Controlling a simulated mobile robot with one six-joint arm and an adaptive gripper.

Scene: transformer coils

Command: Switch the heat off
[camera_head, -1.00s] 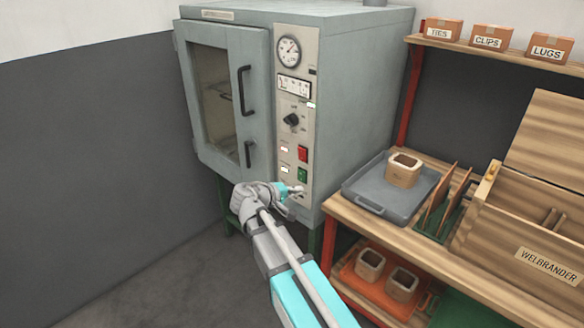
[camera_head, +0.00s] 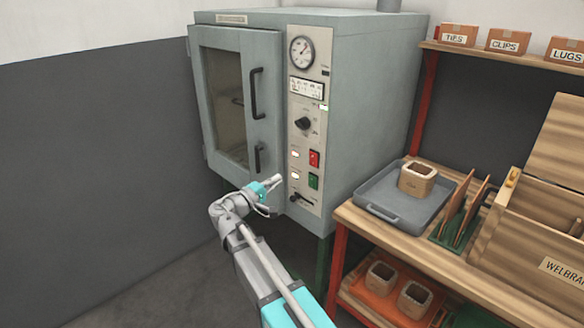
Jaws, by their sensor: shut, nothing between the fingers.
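The grey oven (camera_head: 365,85) stands against the wall with its windowed door (camera_head: 232,100) closed. Its control panel (camera_head: 308,75) carries a round dial gauge (camera_head: 302,51), a small display (camera_head: 306,88), a black rotary knob (camera_head: 304,123), a red switch (camera_head: 314,159) and a green switch (camera_head: 313,181). A dark lever or handle (camera_head: 302,199) sits at the panel's bottom. The panel's small labels are too blurred to read. My gripper (camera_head: 278,179) is shut and empty, in front of the lower panel, just left of the green switch. I cannot tell whether it touches the panel.
A wooden workbench (camera_head: 385,243) to the right bears a grey tray (camera_head: 380,207) with a wooden block-like coil former (camera_head: 417,178) and a wooden crate (camera_head: 520,225). Boxes (camera_head: 512,41) stand on the shelf above. Floor at left is clear.

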